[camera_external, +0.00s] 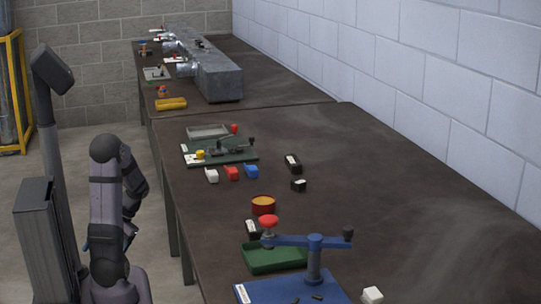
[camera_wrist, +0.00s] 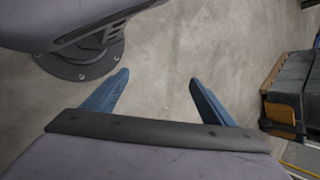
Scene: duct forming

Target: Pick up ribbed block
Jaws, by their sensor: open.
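I cannot tell for certain which piece is the ribbed block; no ribs can be made out at this size. Candidates in the external view are a black block with a white label (camera_external: 292,163), a smaller black block (camera_external: 298,185) just below it, and a dark block (camera_external: 253,230) beside the green tray. They lie on the dark workbench (camera_external: 400,220). In the wrist view my gripper (camera_wrist: 158,77) is open, its two blue fingers wide apart over bare floor with nothing between them. In the external view my folded arm stands left of the bench, away from these blocks.
White (camera_external: 211,175), red (camera_external: 231,173) and blue (camera_external: 251,171) pieces sit near a green fixture board (camera_external: 240,153). A blue lever press (camera_external: 315,260), green tray (camera_external: 275,259) and orange-red round container (camera_external: 263,205) stand nearer. The bench's right side is clear.

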